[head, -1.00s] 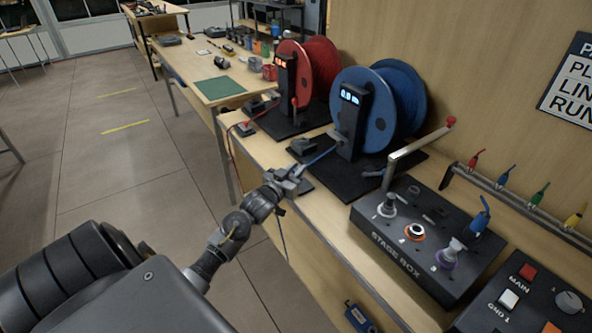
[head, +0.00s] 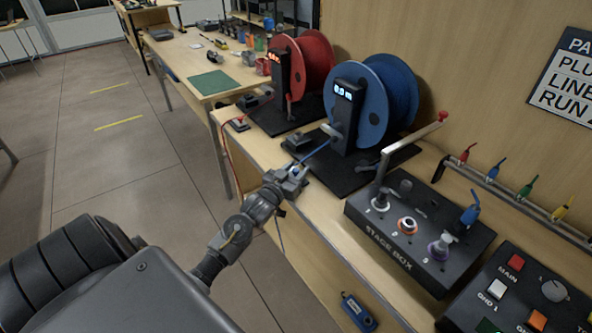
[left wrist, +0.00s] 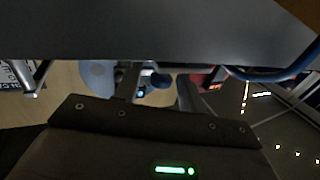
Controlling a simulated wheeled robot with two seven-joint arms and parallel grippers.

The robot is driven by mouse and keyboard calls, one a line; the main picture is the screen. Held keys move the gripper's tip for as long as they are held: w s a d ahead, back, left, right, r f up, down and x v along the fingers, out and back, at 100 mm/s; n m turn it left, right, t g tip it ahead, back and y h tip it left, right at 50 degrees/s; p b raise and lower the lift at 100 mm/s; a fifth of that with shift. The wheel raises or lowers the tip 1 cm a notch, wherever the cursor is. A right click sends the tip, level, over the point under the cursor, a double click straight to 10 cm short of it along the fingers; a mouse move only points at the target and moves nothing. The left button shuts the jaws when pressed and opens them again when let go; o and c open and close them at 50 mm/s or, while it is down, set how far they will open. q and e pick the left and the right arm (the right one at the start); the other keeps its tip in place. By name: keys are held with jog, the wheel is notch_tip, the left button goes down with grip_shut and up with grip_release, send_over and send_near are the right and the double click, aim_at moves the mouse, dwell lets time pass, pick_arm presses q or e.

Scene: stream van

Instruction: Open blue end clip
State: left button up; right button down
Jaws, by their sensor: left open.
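The blue cable reel (head: 368,105) stands on a black base on the bench, with a lit display on its post. A blue cable (head: 318,151) runs from its guide down to my left gripper (head: 294,177) at the bench's front edge. That gripper is open, with its fingers around or right beside the cable; I cannot tell whether they touch it. The blue end clip cannot be made out and is probably hidden behind the gripper. The left wrist view is dark and shows a blue cable (left wrist: 278,75) at upper right. My right gripper is not in view.
The red reel (head: 305,65) stands behind, with a red end clip (head: 237,125) near the bench edge. The stage box (head: 418,235) and a switch panel (head: 520,300) stand to the right. A blue tag-like device (head: 358,311) is on the bench front. Open floor lies left.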

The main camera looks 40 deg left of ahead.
pick_arm(q)
jog(key=s+d+b, duration=0.1)
jog(key=s, duration=0.9)
jog(key=shift+s, duration=0.35)
jog(key=shift+d, duration=0.1)
